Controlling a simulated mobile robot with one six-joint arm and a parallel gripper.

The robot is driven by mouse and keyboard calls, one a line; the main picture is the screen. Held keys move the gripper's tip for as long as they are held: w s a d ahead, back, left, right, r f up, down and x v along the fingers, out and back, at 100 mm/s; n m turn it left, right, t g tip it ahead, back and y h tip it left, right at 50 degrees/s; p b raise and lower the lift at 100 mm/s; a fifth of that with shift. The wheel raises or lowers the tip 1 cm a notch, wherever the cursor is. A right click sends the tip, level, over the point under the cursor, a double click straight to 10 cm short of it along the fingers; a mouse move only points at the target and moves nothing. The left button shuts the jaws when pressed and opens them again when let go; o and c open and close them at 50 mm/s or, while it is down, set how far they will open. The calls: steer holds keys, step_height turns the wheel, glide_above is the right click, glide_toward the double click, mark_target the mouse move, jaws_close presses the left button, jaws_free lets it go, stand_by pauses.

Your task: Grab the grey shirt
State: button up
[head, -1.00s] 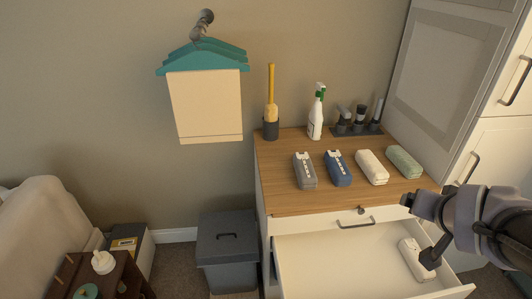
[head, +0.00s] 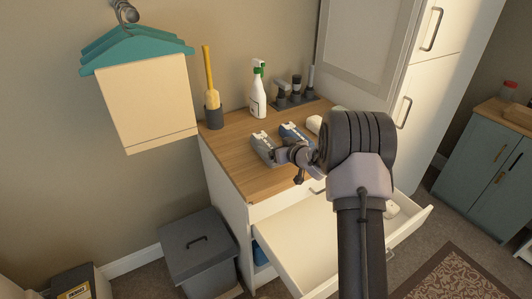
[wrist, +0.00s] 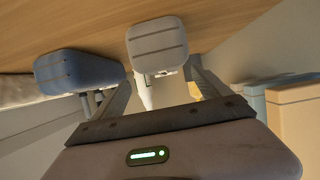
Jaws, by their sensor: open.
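The grey shirt (head: 262,147) is a folded grey bundle with a pale band, lying on the wooden top of the dresser at the left of a row of folded bundles. My gripper (head: 284,156) is close to its right side in the head view, and the arm hides part of the row. In the wrist view the grey shirt (wrist: 157,44) shows ahead, roughly between the open fingers of my gripper (wrist: 150,88). The fingers hold nothing. I cannot tell whether they touch the shirt.
A folded blue bundle (head: 292,132) lies right beside the grey shirt; it also shows in the wrist view (wrist: 66,70). A spray bottle (head: 257,92) and a brush holder (head: 214,115) stand behind. The open drawer (head: 290,240) juts out below. A lidded bin (head: 195,250) stands left.

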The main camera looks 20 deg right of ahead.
mark_target(267, 144)
steer(key=x, duration=0.1)
steer(key=b+x, duration=0.1)
steer(key=x, duration=0.1)
steer(key=b+x, duration=0.1)
steer(key=x, duration=0.1)
steer(key=shift+w+a+f, duration=0.1)
steer(key=shift+a+f, duration=0.15)
steer(key=shift+a, duration=0.15)
steer(key=shift+w, duration=0.2)
steer(key=shift+r, duration=0.15)
steer(key=shift+c, duration=0.2)
steer(key=c, duration=1.6)
